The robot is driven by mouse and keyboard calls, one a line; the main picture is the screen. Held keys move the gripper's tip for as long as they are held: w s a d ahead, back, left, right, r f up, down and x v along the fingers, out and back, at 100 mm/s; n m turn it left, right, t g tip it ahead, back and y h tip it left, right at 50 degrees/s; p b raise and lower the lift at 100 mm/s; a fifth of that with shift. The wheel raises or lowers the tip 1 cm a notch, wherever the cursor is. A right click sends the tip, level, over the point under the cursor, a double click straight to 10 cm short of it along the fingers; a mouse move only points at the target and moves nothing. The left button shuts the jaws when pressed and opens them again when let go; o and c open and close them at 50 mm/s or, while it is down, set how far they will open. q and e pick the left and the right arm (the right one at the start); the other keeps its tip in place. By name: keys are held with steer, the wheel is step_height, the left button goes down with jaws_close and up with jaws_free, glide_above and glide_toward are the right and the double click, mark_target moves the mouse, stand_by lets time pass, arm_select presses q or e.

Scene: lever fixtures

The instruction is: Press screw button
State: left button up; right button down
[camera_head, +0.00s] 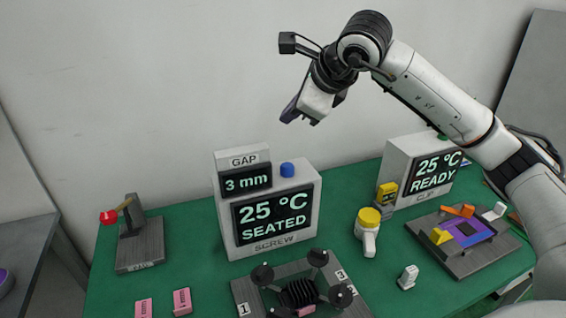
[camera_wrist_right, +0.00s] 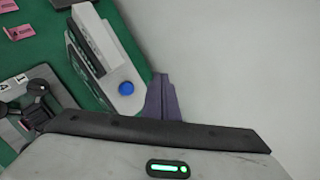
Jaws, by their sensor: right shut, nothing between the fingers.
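The screw station (camera_head: 270,212) is a white box with a dark screen reading "25 °C SEATED" and the label "SCREW". Its blue button (camera_head: 287,169) sits on top, to the right of the "GAP 3 mm" display (camera_head: 245,171). My right gripper (camera_head: 290,117) is shut and empty, raised above the button and apart from it. In the right wrist view the blue button (camera_wrist_right: 127,88) shows on the white box top, just left of the purple-grey fingers (camera_wrist_right: 161,92). My left gripper is in neither view.
A second station (camera_head: 417,172) reading "25 °C READY" stands at the right. A red-knobbed lever (camera_head: 109,217) is at the left. A yellow-topped white tool (camera_head: 368,230), a dark-armed fixture (camera_head: 302,290) and pink blocks (camera_head: 182,301) are on the green table (camera_head: 195,240).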

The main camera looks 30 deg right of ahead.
mark_target(290, 168)
steer(key=f+b, duration=0.4)
steer(key=f, duration=0.1)
steer(key=f+b, duration=0.2)
steer(key=f, duration=0.1)
steer(key=shift+s+f+b, duration=0.2)
steer(key=shift+s+b, duration=0.05)
steer(key=shift+b, duration=0.15)
steer(key=shift+f, duration=0.15)
steer(key=shift+a, duration=0.1)
stand_by(0.7)
stand_by(0.7)
